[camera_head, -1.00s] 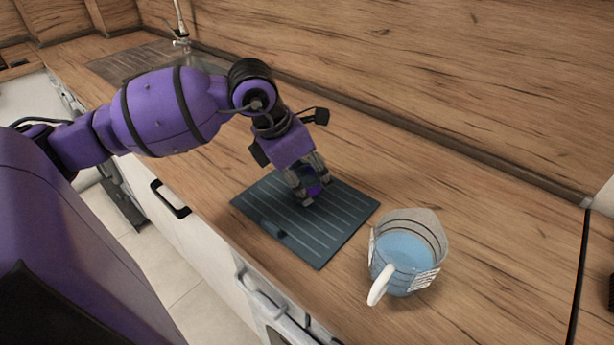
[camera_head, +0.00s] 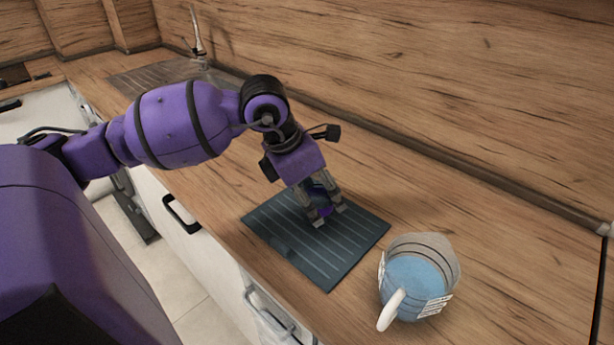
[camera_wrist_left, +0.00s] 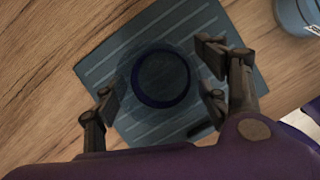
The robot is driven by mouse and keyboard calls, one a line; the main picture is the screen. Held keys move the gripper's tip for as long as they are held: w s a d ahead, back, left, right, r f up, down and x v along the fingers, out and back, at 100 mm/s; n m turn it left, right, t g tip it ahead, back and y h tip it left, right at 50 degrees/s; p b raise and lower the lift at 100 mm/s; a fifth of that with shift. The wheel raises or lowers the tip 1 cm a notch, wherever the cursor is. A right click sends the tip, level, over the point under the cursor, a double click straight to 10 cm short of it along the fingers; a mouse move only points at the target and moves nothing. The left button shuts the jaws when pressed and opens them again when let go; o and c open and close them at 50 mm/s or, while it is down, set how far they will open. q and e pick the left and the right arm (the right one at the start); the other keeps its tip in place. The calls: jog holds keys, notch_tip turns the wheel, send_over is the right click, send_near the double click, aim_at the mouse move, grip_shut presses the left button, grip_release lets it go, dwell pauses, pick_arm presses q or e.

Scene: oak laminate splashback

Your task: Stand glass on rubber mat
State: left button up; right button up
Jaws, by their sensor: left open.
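The rubber mat (camera_head: 335,262) is a dark slate-blue ribbed square lying flat on the wooden worktop; it also shows in the wrist view (camera_wrist_left: 195,30). The glass (camera_head: 321,201) is see-through with a dark blue ring, and stands upright on the mat towards its far side. In the wrist view I look down on the glass (camera_wrist_left: 162,78) as a round dark ring over the mat's ribs. My left gripper (camera_head: 329,215) is open around the glass, with fingers on either side; in the wrist view there are gaps between fingers and ring. My right gripper is not in view.
A measuring jug (camera_head: 415,280) with blue contents and a white handle stands just right of the mat. A sink (camera_head: 170,78) with a tap is at the back left. The wooden splashback runs behind. Worktop right of the mat's far corner is clear.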

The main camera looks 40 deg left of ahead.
pick_arm(q)
jog(key=p+v, duration=0.1)
jog(key=v, duration=1)
